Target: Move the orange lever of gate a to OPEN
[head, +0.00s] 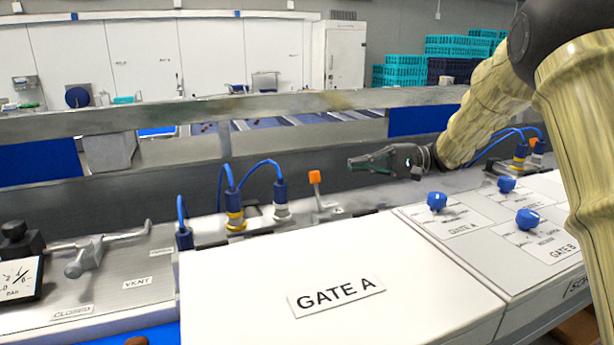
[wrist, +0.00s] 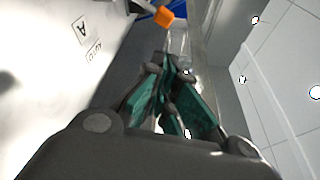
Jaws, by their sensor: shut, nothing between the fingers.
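The orange lever (head: 315,177) stands up behind the white box marked GATE A (head: 336,291), near the middle of the head view. Its orange tip also shows at the top of the wrist view (wrist: 164,16), ahead of my fingertips. My gripper (head: 352,163) points left, to the right of the lever and apart from it. In the wrist view my gripper (wrist: 168,62) has its greenish fingers closed together with nothing between them. The lever's lower part is small in the head view, and I cannot read any OPEN mark beside it.
Blue cables with connectors (head: 281,197) stand just left of the lever. Blue knobs (head: 437,201) sit on the panel to the right. A grey rail (head: 300,112) runs behind. A pressure gauge (head: 18,279) and a metal handle (head: 86,257) are at left.

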